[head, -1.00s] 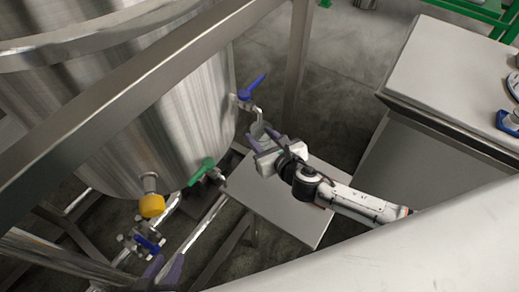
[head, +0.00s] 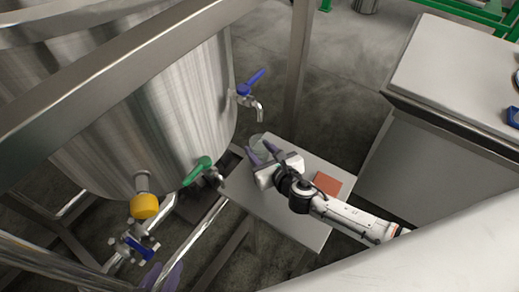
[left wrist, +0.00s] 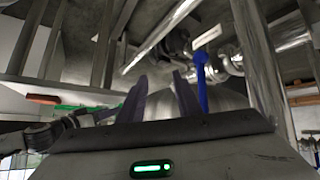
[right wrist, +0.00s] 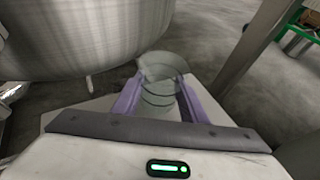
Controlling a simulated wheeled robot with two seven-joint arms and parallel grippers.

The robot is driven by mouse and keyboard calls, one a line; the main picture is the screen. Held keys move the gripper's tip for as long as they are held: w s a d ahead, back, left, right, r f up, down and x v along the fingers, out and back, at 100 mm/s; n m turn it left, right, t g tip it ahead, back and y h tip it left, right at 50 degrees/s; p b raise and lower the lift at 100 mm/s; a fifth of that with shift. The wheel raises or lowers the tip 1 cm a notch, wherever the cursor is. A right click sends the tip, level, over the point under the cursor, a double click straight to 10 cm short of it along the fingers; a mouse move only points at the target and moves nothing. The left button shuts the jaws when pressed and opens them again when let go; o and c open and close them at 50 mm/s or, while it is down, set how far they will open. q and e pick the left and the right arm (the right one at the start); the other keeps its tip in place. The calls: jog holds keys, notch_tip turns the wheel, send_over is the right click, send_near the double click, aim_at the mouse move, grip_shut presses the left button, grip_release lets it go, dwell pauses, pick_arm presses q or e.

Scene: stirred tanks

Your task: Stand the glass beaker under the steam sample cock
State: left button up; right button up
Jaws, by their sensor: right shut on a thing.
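The glass beaker (head: 258,142) is clear and sits between the fingers of my right gripper (head: 262,154), which is shut on it. In the right wrist view the beaker (right wrist: 160,82) is between the purple fingers (right wrist: 158,104). It is near the stand's far-left corner; I cannot tell whether its base touches the top. A cock with a blue handle (head: 245,92) has its spout just above and beyond the beaker. A green-handled cock (head: 203,173) is lower left. No label shows which is the steam cock. My left gripper (left wrist: 160,98) is open and empty, low by the pipes.
The grey stand top (head: 285,222) carries a flat red-brown square (head: 327,185) to the right. The steel tank (head: 180,110) rises at left, with a frame post (head: 298,70) behind the stand.

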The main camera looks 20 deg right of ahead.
jog(key=o, duration=1)
jog(key=shift+o, duration=0.2)
jog(key=shift+r, duration=0.2)
jog(key=shift+s+r+p, duration=0.15)
jog(key=shift+s+p, duration=0.2)
jog(key=shift+p, duration=0.05)
pick_arm(q)
jog(key=r+p, duration=0.1)
jog(key=p, duration=0.1)
jog(key=shift+a+r+p, duration=0.15)
jog(key=shift+a+p, duration=0.05)
jog(key=shift+p, duration=0.1)
pick_arm(e)
jog(key=v, duration=1.1)
jog(key=shift+s, duration=0.15)
